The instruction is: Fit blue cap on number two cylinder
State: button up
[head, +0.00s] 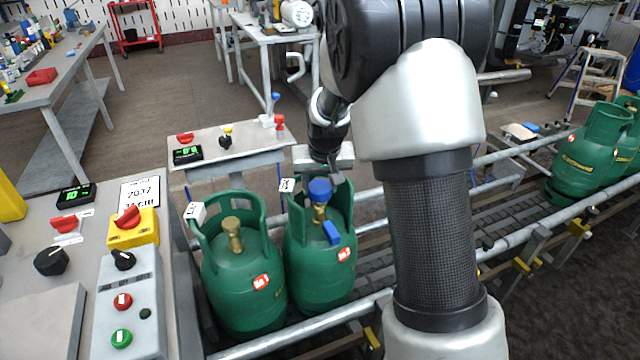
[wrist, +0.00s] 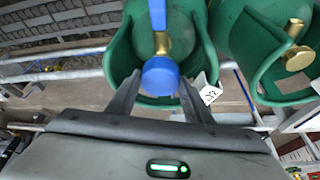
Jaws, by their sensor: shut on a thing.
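The blue cap (head: 320,190) is at the top of the brass valve (head: 319,213) of the number two cylinder (head: 318,262), a green cylinder with a red number tag. My gripper (wrist: 160,93) is shut on the cap, with one dark finger on each side of it. In the wrist view the round cap (wrist: 160,76) lies against the brass valve (wrist: 162,43); I cannot tell whether it is fully seated. A blue handle (head: 331,232) sticks out from the same valve. In the head view the fingertips are largely hidden behind the cap and collar.
The number one cylinder (head: 241,290), with a bare brass valve, stands close on the left. Both stand on the conveyor between metal rails (head: 290,336). More green cylinders (head: 592,155) stand far right. A control panel (head: 130,300) is at left, and a small table (head: 232,142) is behind.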

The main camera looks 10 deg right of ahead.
aim_at(321, 190)
jog(key=shift+f+b, duration=1.2)
jog(key=shift+f, duration=0.55)
jog(key=o, duration=1.1)
jog(key=p+v, duration=0.4)
jog(key=v, duration=1.3)
jog(key=shift+r, duration=0.25)
